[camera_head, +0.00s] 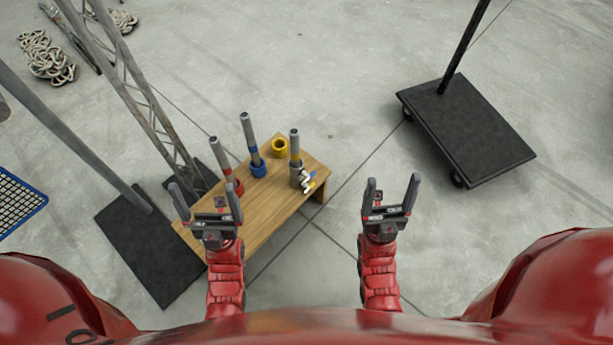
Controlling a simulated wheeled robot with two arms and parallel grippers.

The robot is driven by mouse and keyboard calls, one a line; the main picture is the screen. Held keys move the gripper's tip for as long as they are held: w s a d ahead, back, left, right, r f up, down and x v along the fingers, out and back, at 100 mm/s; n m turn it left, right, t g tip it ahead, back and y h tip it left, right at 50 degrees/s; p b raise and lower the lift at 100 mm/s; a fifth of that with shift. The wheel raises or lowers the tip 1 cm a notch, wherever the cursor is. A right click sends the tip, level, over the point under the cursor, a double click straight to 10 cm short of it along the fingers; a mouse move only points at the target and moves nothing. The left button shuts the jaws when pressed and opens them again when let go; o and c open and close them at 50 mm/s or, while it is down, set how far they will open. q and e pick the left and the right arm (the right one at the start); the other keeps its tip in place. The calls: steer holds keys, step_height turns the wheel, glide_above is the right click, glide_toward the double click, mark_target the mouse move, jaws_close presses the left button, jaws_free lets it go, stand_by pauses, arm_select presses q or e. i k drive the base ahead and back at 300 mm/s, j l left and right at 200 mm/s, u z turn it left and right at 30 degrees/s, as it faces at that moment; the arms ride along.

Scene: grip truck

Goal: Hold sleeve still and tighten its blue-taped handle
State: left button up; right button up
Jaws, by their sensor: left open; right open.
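A grey sleeve (296,172) stands upright near the right end of a wooden bench (262,215), around the foot of a grey pole with a yellow band (295,148). A small light-coloured fitting with a blue-taped handle (312,185) sticks out at the sleeve's right side. How tight it is cannot be told. My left gripper (205,194) is open and empty over the bench's near left end, left of the sleeve. My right gripper (391,187) is open and empty over the floor, right of the bench and apart from the handle.
A blue-banded pole (251,136), a red-banded pole (221,160) and a yellow ring (279,147) also stand on the bench. Metal stands on black plates (150,250) crowd its left. A black cart (475,130) is at the upper right. Floor between bench and cart is clear.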

mark_target(308, 176)
steer(key=u, duration=0.3)
steer(key=l+u, duration=0.95)
steer(key=l, duration=0.45)
steer(key=k+l+u, duration=0.15)
steer(key=l, duration=0.75)
steer(key=k+l+u, duration=0.1)
steer(key=l, duration=0.35)
